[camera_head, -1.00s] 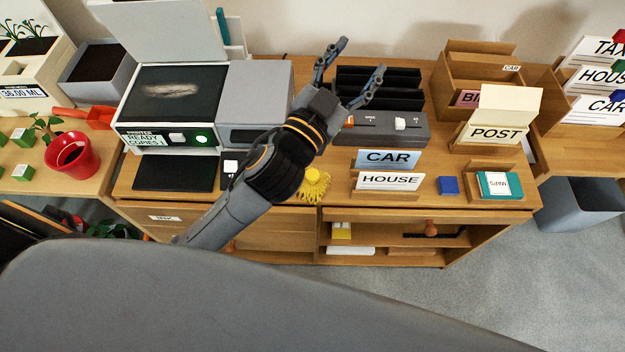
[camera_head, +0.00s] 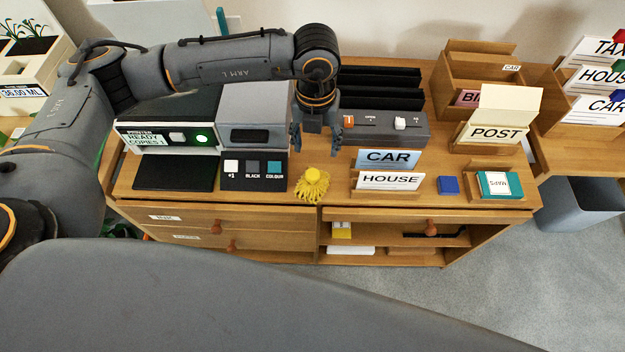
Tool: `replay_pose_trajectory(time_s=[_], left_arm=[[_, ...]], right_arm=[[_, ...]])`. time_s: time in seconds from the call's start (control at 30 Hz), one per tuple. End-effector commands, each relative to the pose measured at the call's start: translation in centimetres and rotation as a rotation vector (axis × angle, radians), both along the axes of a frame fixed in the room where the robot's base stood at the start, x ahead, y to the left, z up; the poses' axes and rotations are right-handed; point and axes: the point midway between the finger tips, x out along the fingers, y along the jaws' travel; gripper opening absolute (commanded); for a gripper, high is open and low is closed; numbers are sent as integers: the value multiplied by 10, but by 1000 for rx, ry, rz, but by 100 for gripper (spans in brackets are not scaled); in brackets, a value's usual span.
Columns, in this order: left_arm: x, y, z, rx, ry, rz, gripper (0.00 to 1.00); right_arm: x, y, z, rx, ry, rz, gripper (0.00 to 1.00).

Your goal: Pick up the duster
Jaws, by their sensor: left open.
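The duster (camera_head: 311,187) is a yellow, fringed thing with a round yellow knob on top. It lies at the front edge of the wooden desk, between the button panel and the card holder. My left gripper (camera_head: 316,152) points down just behind and above the duster, with its fingers apart and nothing between them. The gripper looks clear of the duster. My right gripper does not show.
Left of the duster is the copier's button panel (camera_head: 254,175). Right of it stands a holder with CAR and HOUSE cards (camera_head: 389,181). A grey switch box (camera_head: 385,128) is behind. A blue block (camera_head: 448,185) lies farther right.

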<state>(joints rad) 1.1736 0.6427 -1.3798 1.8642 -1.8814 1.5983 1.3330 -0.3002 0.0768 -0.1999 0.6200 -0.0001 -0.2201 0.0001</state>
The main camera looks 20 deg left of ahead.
Motion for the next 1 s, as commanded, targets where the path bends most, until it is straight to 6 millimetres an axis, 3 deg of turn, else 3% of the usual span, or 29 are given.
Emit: replay_pose_trajectory(time_s=[0.4,0.67,1.0], left_arm=[[1,4,-69,17,2,5,59],[1,5,-89,15,0,3,59],[3,9,-133,16,-1,3,59]], right_arm=[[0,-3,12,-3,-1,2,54],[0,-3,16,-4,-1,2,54],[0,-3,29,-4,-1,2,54]])
